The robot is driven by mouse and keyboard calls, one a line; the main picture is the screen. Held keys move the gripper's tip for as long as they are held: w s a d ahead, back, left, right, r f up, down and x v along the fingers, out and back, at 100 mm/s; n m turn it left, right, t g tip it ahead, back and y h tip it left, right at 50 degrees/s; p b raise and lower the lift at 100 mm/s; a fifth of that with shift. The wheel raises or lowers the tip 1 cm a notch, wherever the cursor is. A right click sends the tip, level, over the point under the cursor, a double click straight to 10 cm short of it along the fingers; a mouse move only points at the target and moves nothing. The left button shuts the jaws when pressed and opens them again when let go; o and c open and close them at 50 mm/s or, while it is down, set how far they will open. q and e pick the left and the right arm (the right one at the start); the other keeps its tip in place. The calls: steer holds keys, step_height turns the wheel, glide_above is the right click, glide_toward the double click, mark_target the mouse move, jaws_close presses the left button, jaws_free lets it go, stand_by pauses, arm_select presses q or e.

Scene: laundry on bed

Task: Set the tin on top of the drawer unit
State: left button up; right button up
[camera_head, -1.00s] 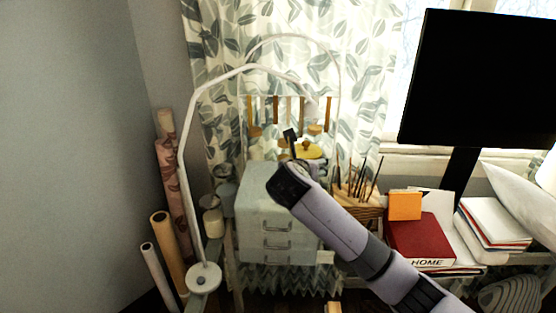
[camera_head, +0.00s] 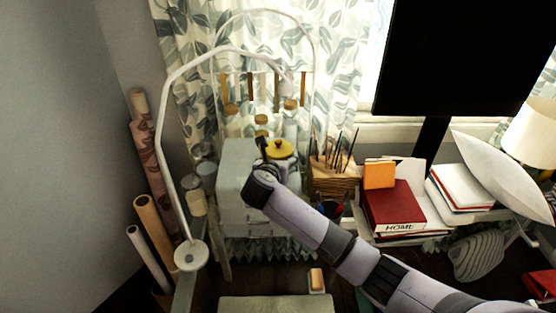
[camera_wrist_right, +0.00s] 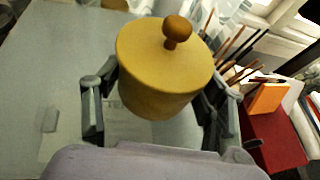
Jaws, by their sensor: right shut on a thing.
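The tin (camera_wrist_right: 152,75) is yellow with a round wooden knob on its lid. In the right wrist view it sits between the two fingers of my right gripper (camera_wrist_right: 160,112), which is shut on it. In the head view the tin (camera_head: 283,150) shows just beyond my right wrist, and the arm hides most of the gripper. The pale grey drawer unit (camera_head: 235,163) stands below and left of the tin, partly covered by my arm. I cannot tell whether the tin's base touches its top. My left gripper is not in view.
A curved white lamp (camera_head: 166,130) arches over the unit from the left. To the right stand a wooden brush holder (camera_head: 333,184), a red box (camera_head: 393,207) and a dark monitor (camera_head: 450,60). Several bottles with wooden tops stand behind. Rolls (camera_head: 150,170) lean at the left wall.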

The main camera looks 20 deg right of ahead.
steer(key=shift+f, duration=0.25)
steer(key=shift+f, duration=0.15)
steer(key=o, duration=1.6)
steer(key=shift+c, duration=0.2)
steer(key=shift+s+a, duration=0.15)
steer(key=shift+s, duration=0.05)
steer(key=b+v, duration=0.1)
steer(key=v, duration=1)
steer(key=shift+s+r+b, duration=0.25)
steer(key=shift+s+b, duration=0.05)
steer(key=shift+b, duration=0.05)
steer(key=shift+a, duration=0.15)
